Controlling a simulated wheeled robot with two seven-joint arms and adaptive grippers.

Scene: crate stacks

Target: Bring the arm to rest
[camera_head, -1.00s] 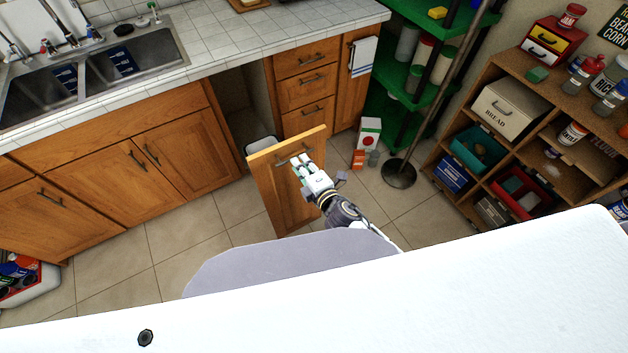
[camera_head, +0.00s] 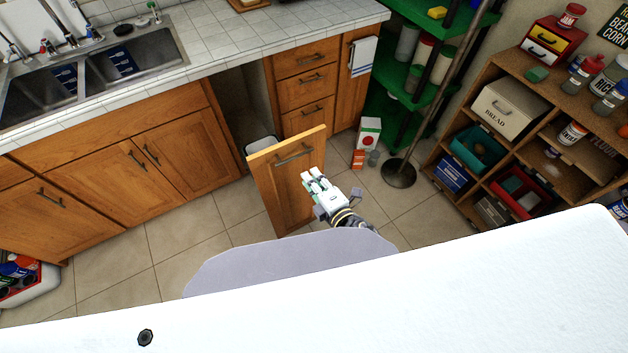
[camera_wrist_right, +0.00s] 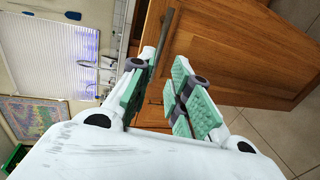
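My right gripper (camera_head: 313,178) is in front of a wooden pull-out front (camera_head: 280,195) that stands away from the lower cabinets. Its fingers are apart and empty; in the right wrist view the green-padded fingers (camera_wrist_right: 160,97) have a gap between them. The front's dark bar handle (camera_head: 293,154) is clear of the fingers in the head view. The handle also shows beyond the fingertips in the right wrist view (camera_wrist_right: 164,40). My left gripper is not in view.
A bin rim (camera_head: 262,146) shows behind the pulled-out front. Open tiled floor (camera_head: 160,235) lies at the left. A metal pole on a round base (camera_head: 398,174), a green shelf (camera_head: 392,75) and a wooden shelf unit (camera_head: 490,75) stand at the right.

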